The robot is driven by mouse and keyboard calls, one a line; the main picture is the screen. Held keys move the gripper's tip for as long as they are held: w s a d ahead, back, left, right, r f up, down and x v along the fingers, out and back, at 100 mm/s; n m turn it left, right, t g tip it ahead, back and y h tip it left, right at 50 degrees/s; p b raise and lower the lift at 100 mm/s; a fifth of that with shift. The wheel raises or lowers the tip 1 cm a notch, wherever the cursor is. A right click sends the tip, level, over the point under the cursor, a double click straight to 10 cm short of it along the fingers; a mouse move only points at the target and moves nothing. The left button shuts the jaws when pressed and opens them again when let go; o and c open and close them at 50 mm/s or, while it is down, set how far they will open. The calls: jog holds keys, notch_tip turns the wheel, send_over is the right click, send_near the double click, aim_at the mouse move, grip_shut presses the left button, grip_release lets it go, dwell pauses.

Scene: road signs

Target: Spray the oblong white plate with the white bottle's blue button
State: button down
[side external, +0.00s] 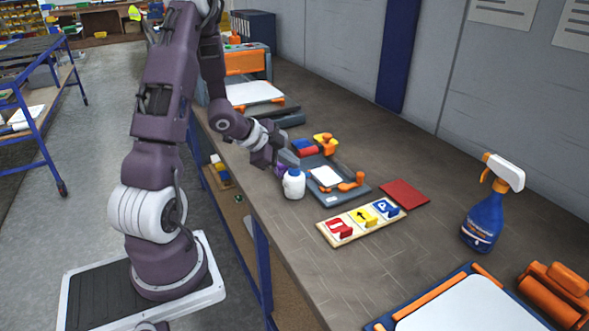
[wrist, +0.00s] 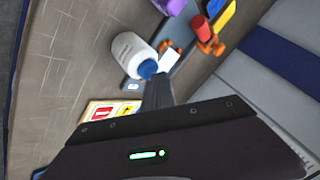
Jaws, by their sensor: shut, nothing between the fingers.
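The white bottle (side external: 294,184) stands upright on the workbench, with its blue button (side external: 293,172) on top. In the wrist view the bottle (wrist: 128,48) and its blue button (wrist: 147,69) show just beyond my fingertips. A small white plate (side external: 325,177) lies on a dark grey fixture right behind the bottle; part of it also shows in the wrist view (wrist: 171,59). My gripper (side external: 279,167) is shut and empty, above and beside the bottle's top, on its left. I cannot tell whether the fingertips touch the button.
A board with red, yellow and blue sign tiles (side external: 360,220) lies in front. A red sheet (side external: 405,193) and a blue spray bottle (side external: 486,208) are to the right. A larger white plate (side external: 470,309) sits at the bottom right. Orange clamps (side external: 352,182) flank the fixture.

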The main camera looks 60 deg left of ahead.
notch_tip(320, 180, up, 7)
jog(key=shift+r, duration=0.2)
dwell(0.6)
dwell(0.5)
notch_tip(320, 180, up, 7)
jog(key=n+y, duration=0.2)
jog(key=y, duration=0.1)
send_over(291, 171)
jog(key=w+d, duration=0.2)
jog(key=s+d+r+n+y, duration=0.2)
jog(key=s+d+r, duration=0.1)
jog(key=d+r, duration=0.1)
jog(key=s+d+f+n+g+h, duration=0.1)
jog(key=s+d+n+g+h, duration=0.2)
jog(key=s+d, duration=1.5)
jog(key=d+h, duration=0.2)
jog(key=h, duration=0.1)
jog(key=shift+s+n+g, duration=0.15)
jog(key=shift+n+g, duration=0.15)
jog(key=shift+n, duration=0.1)
